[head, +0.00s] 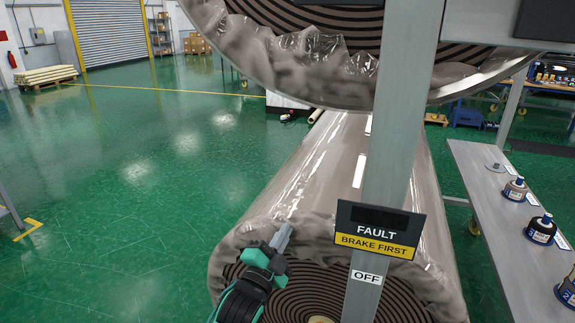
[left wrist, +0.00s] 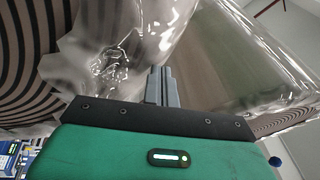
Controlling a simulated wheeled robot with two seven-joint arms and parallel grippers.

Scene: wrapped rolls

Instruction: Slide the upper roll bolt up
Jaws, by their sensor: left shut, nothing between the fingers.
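The upper wrapped roll (head: 262,62) fills the top of the head view, its dark striped end and crumpled clear film facing me. The lower wrapped roll (head: 318,165) lies below it, its striped end near the bottom. I cannot make out a bolt on the upper roll in either view. My left gripper (head: 283,236) is shut and empty, in front of the lower roll's near end and left of the grey post (head: 397,130). Its closed fingers also show in the left wrist view (left wrist: 159,82), with shiny film and roll behind. I cannot tell whether they touch the film. My right gripper is out of view.
The post carries a sign (head: 375,231) reading "FAULT BRAKE FIRST" and an "OFF" label (head: 367,277). A grey bench (head: 490,215) with several bottles stands at the right. The green floor (head: 120,190) at the left is mostly open.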

